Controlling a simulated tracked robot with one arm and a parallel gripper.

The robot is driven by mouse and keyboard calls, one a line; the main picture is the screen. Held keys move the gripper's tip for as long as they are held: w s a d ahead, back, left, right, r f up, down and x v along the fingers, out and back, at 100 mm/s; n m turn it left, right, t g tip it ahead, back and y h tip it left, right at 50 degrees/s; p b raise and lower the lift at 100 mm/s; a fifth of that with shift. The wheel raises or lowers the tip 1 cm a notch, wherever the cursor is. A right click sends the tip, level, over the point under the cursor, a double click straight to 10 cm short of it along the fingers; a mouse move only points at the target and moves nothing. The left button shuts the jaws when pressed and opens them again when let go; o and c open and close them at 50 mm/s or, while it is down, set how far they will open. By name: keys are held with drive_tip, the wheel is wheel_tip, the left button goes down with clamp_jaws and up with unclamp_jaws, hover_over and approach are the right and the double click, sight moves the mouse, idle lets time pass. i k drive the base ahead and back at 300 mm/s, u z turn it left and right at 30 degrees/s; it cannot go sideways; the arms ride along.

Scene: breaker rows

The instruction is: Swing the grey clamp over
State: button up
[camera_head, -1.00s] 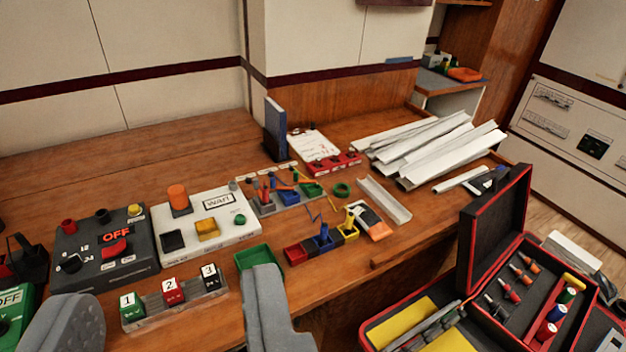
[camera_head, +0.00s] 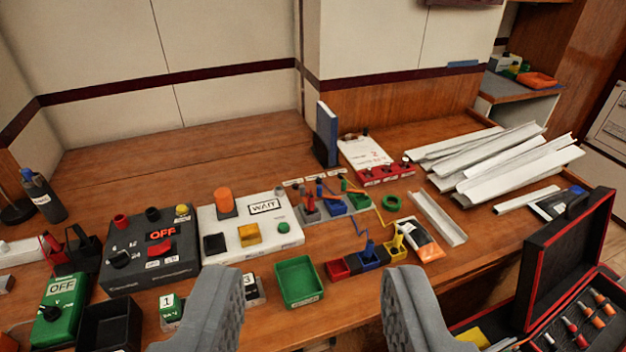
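A small grey block (camera_head: 309,210), which looks like the grey clamp, stands in a row on the bench, left of a blue block (camera_head: 333,205) and a green block (camera_head: 358,202). Thin coloured levers or wires rise from this row; which way the grey one's lever lies is too small to tell. My gripper (camera_head: 315,280) is open and empty, its two grey fingers wide apart at the bottom of the view. The row lies beyond the fingertips, between them in the picture and clear of both.
A green tray (camera_head: 299,282) lies between the fingers. A white WAIT panel (camera_head: 246,230) and a dark OFF panel (camera_head: 150,250) stand left. White channels (camera_head: 500,155) and an open case (camera_head: 565,260) are right.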

sight(303, 186)
drive_tip(key=i, duration=0.85)
drive_tip(key=u, duration=0.05)
